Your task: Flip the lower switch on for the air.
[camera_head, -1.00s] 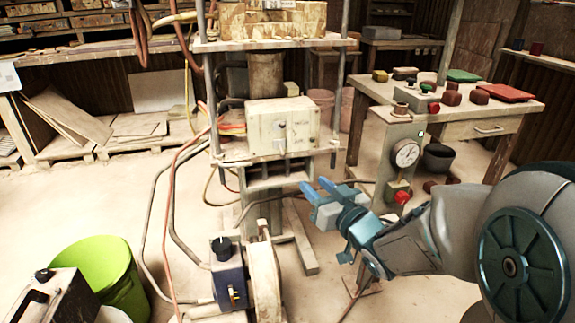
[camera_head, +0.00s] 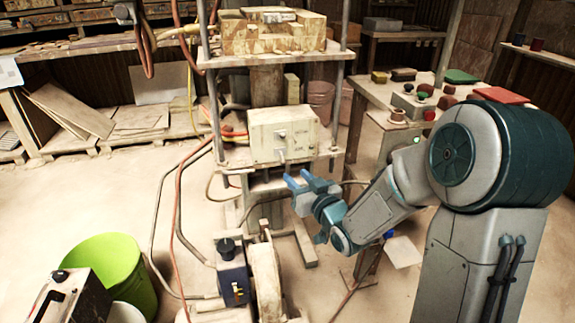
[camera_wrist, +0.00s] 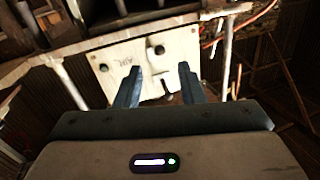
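The pale switch box (camera_head: 262,141) sits on the press's middle shelf. Its front carries two small switches, an upper one (camera_head: 281,133) and a lower one (camera_head: 281,154); their on or off positions are too small to tell. My gripper (camera_head: 297,179) is just below and slightly right of the box, apart from it, with its blue fingers spread and empty. In the wrist view, the box's white face (camera_wrist: 118,78) with "AIR" lettering and dark round parts shows beyond my open fingers (camera_wrist: 160,68). Part of its lower edge is hidden by the fingers.
Press posts (camera_head: 337,110) and a shelf frame the box. Hoses (camera_head: 178,200) hang at its left. A blue control box (camera_head: 232,275) stands below, with a green bucket (camera_head: 108,265) at lower left. A bench (camera_head: 375,92) stands right, partly behind my arm.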

